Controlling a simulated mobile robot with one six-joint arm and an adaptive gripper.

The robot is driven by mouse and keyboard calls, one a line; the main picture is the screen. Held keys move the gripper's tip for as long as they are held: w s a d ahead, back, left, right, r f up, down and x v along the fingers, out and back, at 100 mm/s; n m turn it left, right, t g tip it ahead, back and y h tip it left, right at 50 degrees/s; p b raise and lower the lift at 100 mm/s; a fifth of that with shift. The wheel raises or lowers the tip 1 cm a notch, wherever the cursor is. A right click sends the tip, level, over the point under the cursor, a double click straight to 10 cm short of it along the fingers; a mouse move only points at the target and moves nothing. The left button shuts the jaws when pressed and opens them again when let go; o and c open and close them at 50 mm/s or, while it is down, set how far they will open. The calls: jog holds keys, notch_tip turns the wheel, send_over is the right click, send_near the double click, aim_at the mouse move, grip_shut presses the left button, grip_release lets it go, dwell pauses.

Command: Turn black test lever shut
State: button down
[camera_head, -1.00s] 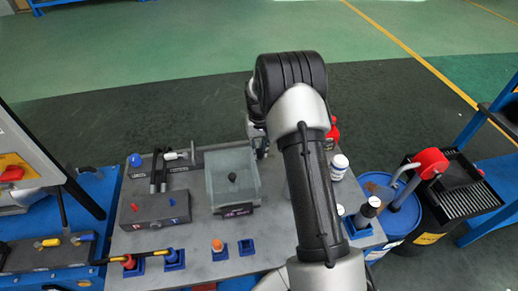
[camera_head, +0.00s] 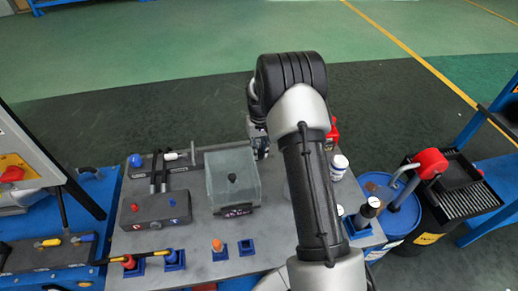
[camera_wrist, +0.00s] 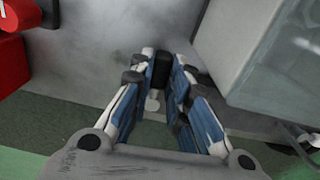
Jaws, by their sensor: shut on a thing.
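In the wrist view the fingers of my gripper (camera_wrist: 165,85) are closed around a small black block, which looks like the black test lever (camera_wrist: 161,70). A pale rounded piece (camera_wrist: 152,103) shows between the fingers, and I cannot tell what it belongs to. In the head view my gripper (camera_head: 259,142) is low at the far edge of the grey bench, just right of the clear box. My own arm hides part of it, and the lever cannot be made out there. The lever's angle is unclear.
The clear-walled box (camera_head: 232,180) stands close beside my gripper; its wall also shows in the wrist view (camera_wrist: 245,55). A red object (camera_head: 333,130) and a white bottle (camera_head: 338,167) stand to the right. A blue drum (camera_head: 402,215) is beyond the bench's right side.

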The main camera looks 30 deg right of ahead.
jog(key=d+n, duration=0.1)
jog(key=n, duration=0.1)
jog(key=d+n+p, duration=0.1)
jog(key=n, duration=0.1)
jog(key=shift+n, duration=0.4)
jog(key=shift+w+d+n+p, duration=0.1)
jog(key=shift+d+n+p, duration=0.15)
jog(key=shift+n, duration=0.6)
jog(key=shift+w+d+n+p, duration=0.15)
jog(key=shift+d+n, duration=0.2)
jog(key=shift+n, duration=0.45)
jog(key=shift+w+d+n+p, duration=0.15)
jog(key=shift+d+n, duration=0.15)
jog(key=shift+n, duration=0.55)
jog(key=c, duration=1.5)
grip_release()
jog(key=shift+r, duration=0.1)
notch_tip(320, 180, up, 12)
jog(key=shift+f, duration=0.1)
jog(key=shift+c, duration=0.4)
